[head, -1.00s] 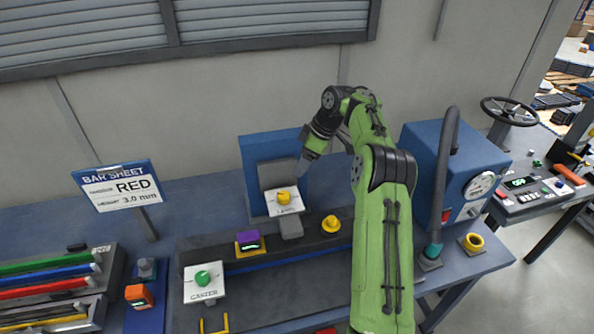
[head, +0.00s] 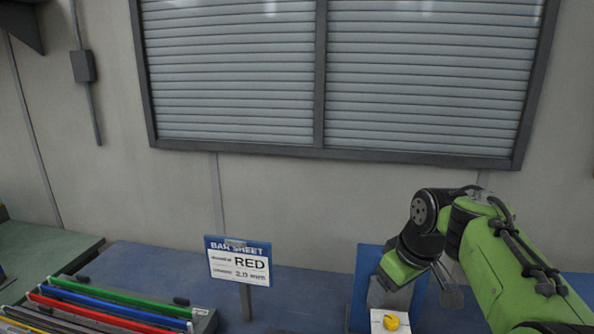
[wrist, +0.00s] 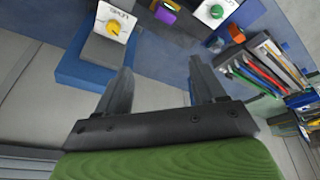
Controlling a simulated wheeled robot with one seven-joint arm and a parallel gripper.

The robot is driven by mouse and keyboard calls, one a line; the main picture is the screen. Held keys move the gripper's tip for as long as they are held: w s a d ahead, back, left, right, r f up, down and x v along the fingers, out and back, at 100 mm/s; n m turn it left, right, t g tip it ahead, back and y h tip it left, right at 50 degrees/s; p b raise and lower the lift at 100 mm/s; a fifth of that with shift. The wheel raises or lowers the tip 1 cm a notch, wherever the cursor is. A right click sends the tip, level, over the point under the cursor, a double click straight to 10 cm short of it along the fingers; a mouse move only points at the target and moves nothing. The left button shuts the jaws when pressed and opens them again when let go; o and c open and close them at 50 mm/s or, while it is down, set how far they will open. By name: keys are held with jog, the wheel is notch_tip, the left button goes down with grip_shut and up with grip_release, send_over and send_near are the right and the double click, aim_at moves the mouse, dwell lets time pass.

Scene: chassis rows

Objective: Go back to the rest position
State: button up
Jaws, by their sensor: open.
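My gripper (wrist: 160,82) is open and empty in the wrist view, its two grey fingers spread wide apart. In the head view my gripper (head: 396,294) hangs in front of the blue panel (head: 367,284) at the lower right, above a white plate with a yellow knob (head: 391,322). The wrist view also shows this yellow knob (wrist: 113,27), apart from the fingers. My green arm comes in from the lower right and is bent at the black wrist joint.
A "BAR SHEET" sign reading RED (head: 240,262) stands on the blue bench. Coloured bars (head: 110,308) lie in a rack at the lower left; they show in the wrist view (wrist: 262,75) too. A shuttered window (head: 330,80) fills the wall. Bench between sign and panel looks clear.

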jog(key=s+a+f+m+t, duration=0.1)
jog(key=s+f+m, duration=0.1)
jog(key=s, duration=1)
jog(key=s+a+f+m+t+h, duration=0.1)
jog(key=s+f+m, duration=0.2)
jog(key=s, duration=0.9)
jog(key=shift+s+a+m+b, duration=0.25)
jog(key=shift+a+m+b, duration=0.1)
jog(key=shift+m, duration=0.15)
jog(key=shift+r, duration=0.1)
